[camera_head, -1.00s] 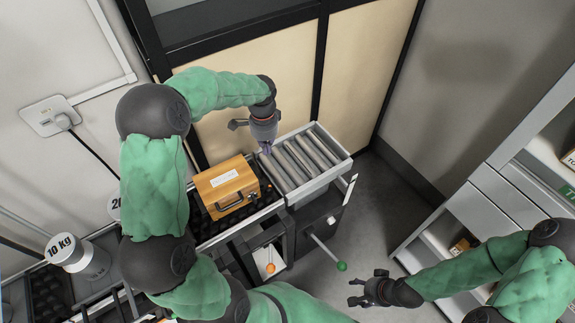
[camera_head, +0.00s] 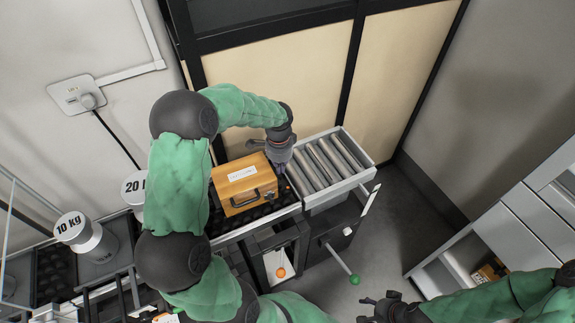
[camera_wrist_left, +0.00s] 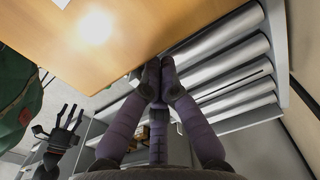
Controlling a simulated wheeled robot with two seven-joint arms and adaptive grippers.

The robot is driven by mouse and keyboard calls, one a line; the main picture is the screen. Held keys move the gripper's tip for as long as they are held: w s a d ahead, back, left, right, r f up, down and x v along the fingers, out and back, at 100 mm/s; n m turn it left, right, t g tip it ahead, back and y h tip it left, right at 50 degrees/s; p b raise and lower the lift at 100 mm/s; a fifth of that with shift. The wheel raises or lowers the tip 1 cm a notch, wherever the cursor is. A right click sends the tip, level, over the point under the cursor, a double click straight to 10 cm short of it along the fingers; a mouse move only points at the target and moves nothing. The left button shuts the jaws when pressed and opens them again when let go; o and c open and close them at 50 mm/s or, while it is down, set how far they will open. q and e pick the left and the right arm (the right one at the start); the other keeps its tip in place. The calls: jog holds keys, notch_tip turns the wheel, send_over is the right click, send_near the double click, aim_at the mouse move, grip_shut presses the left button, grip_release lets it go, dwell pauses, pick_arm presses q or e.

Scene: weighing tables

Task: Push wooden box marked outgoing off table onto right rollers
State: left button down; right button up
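The wooden box (camera_head: 232,185), with a white label and a black handle, sits on a dark surface beside the roller tray; its label is too small to read. The grey right rollers (camera_head: 325,162) lie just right of it. My left gripper (camera_head: 284,178) is at the box's right side, between box and rollers, pointing down. In the left wrist view my left gripper (camera_wrist_left: 159,80) has its fingertips together with nothing between them, close to the box's face (camera_wrist_left: 90,35); contact is unclear. My right gripper (camera_head: 380,306) is low and away from the box, its fingers spread in the left wrist view (camera_wrist_left: 62,130).
A 10 kg weight (camera_head: 85,238) and a 20 kg weight (camera_head: 134,188) stand left of the box. A green-knobbed lever (camera_head: 354,279) and an orange knob (camera_head: 281,272) are below the table front. Shelves (camera_head: 510,240) stand at right, with clear floor between.

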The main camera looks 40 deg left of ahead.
aim_at(271, 170)
pick_arm(q)
jog(key=shift+s+a, duration=0.25)
jog(key=shift+s, duration=0.05)
pick_arm(e)
jog(key=shift+f, duration=0.15)
pick_arm(q)
jog(key=shift+s+a+p, duration=0.55)
jog(key=shift+s+a, duration=0.25)
jog(key=shift+s, duration=0.3)
pick_arm(e)
jog(key=shift+r, duration=0.6)
pick_arm(q)
jog(key=shift+w, duration=0.1)
jog(key=shift+d, duration=0.1)
jog(key=shift+w+d, duration=0.25)
jog(key=shift+w, duration=0.1)
notch_tip(271, 170, up, 10)
jog(key=w+d+p, duration=0.1)
jog(key=w+p, duration=0.1)
jog(key=p, duration=0.2)
jog(key=shift+w+d, duration=0.25)
jog(key=shift+d, duration=0.15)
pick_arm(e)
jog(key=r, duration=0.1)
jog(key=w+r, duration=0.1)
jog(key=r, duration=0.2)
jog(key=shift+w+d, duration=0.2)
jog(key=shift+d, duration=0.2)
